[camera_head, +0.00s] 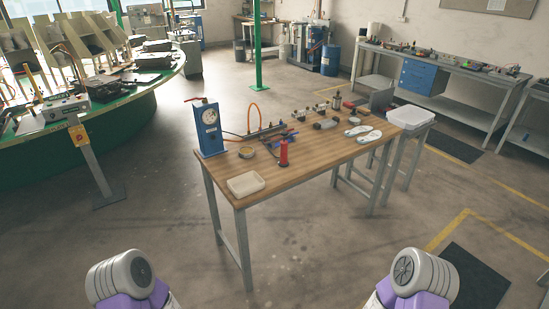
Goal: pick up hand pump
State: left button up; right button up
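A small upright red cylinder with a dark top, which looks like the hand pump (283,154), stands near the front edge of a wooden-topped table (320,154). A blue upright unit with a round white gauge and a red lever (208,127) stands at the table's left end. Dark hoses or tools lie between the two. Only grey and purple parts of my two arms show, at the bottom left and bottom right, well short of the table. Neither gripper is in view.
A green carousel (95,140) is at left. The floor before the table is clear.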

aim_at(283, 162)
jog(key=u, duration=0.7)
jog(key=i, duration=1.65)
jog(key=z, duration=0.55)
